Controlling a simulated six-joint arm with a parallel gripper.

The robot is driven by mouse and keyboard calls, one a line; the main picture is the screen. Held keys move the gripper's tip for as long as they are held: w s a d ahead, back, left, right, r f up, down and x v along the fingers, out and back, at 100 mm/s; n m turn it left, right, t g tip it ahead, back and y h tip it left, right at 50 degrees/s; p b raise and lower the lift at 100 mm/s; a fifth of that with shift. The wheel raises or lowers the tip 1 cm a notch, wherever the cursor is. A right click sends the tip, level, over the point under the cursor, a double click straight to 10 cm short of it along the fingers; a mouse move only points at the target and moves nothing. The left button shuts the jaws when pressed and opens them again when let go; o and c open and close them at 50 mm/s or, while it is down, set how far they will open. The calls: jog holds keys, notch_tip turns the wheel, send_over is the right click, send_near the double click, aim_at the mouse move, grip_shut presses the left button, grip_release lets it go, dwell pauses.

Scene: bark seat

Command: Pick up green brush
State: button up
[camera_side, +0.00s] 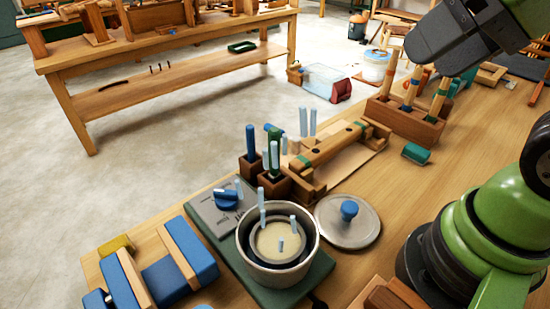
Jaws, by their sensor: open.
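A green upright handle (275,148), which looks like the green brush, stands in a small wooden block (276,187) near the middle of the bench. Its lower end is hidden inside the block, and pale blue upright pieces stand close around it. My gripper (462,58) is at the upper right, high above the bench and well apart from the green handle. It is open, and I see nothing held in it. Its fingertips are hard to make out against the dark body.
A blue handle (250,142) stands just left of the green one. A metal pot (242,240) and a round lid (365,235) are in front. A wooden clamp-like frame (330,148) lies right behind. A teal cylinder (416,154) and a tool rack (385,112) are farther right.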

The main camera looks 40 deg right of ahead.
jog(key=shift+c, duration=0.5)
jog(key=n+g+h, duration=0.2)
jog(key=n+g, duration=0.2)
jog(key=g, duration=0.3)
send_over(274, 129)
jog(key=f, duration=0.8)
jog(key=shift+s+d+f, duration=0.15)
jog(key=shift+d+f, duration=0.05)
jog(key=shift+f, duration=0.2)
jog(key=f, duration=0.5)
jog(key=shift+w+a+f, duration=0.1)
jog(key=shift+w+a, duration=0.05)
jog(key=shift+w, duration=0.1)
notch_tip(274, 129, down, 6)
jog(key=shift+s+r, duration=0.15)
